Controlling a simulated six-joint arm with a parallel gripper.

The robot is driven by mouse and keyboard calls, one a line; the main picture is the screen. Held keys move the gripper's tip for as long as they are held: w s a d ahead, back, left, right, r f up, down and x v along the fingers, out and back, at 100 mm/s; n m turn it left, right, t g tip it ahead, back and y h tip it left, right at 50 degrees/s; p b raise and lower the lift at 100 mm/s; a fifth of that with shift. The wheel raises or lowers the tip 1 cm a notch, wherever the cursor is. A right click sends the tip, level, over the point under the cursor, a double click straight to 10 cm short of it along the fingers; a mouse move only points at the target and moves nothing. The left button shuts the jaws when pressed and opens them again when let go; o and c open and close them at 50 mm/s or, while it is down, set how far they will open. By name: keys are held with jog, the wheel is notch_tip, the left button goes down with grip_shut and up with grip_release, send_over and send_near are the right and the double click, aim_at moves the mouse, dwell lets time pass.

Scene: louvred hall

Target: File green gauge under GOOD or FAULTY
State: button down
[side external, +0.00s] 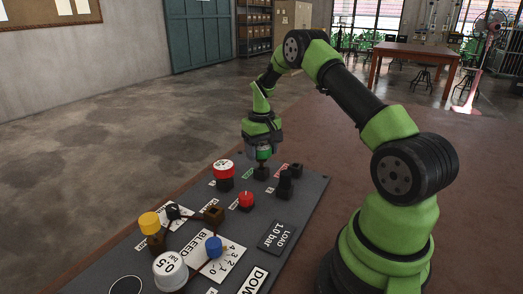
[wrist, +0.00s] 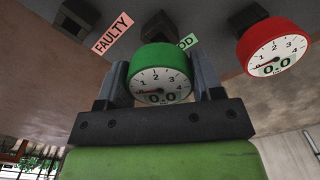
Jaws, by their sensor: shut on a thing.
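The green gauge (wrist: 162,72) is between my gripper's two fingers (wrist: 160,82), its white dial facing the wrist camera; the display reads 0.0. In the side external view my gripper (side external: 262,156) points down with the green gauge (side external: 263,153) low over a dark block (side external: 261,173); I cannot tell whether they touch. In the wrist view the pink FAULTY label (wrist: 112,34) lies left of the gauge, beside a dark block (wrist: 80,14). The green GOOD label (wrist: 187,41) is partly hidden behind the gauge, near another dark block (wrist: 159,26).
A red gauge (wrist: 272,47) reading 0.0 sits to the right; it also shows in the side external view (side external: 223,170). The panel (side external: 310,200) carries a red knob (side external: 246,199), a yellow knob (side external: 149,222), a blue knob (side external: 214,246), a 0.5 weight (side external: 170,270) and a LOAD 1.0 bar sign (side external: 277,237).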

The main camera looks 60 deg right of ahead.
jog(key=shift+f, duration=0.15)
jog(key=shift+f, duration=1)
jog(key=shift+c, duration=0.9)
grip_release()
jog(key=shift+r, duration=2.55)
